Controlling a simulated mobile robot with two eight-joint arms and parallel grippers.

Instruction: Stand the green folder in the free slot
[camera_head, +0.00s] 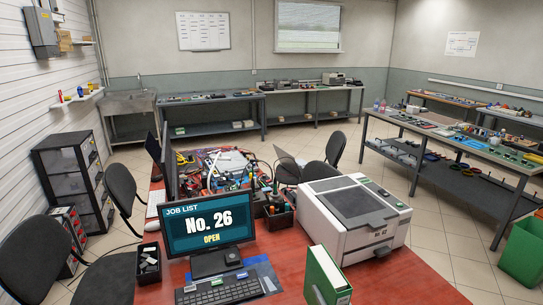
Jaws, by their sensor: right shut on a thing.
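The green folder (327,272) is upright at the bottom edge, right of the keyboard, with its white page edges showing on top and its lower part cut off by the frame. A small grey part of my right gripper (318,294) shows at its left side, shut on the folder; most of this gripper is out of frame. I cannot tell whether the folder touches the table. My left gripper is not in view. I cannot make out a free slot in this view.
On the red table (422,277) stand a monitor (208,229), a keyboard (218,292), a pen holder (277,212) and a large grey-white machine (352,212). A green bin (523,254) stands at far right.

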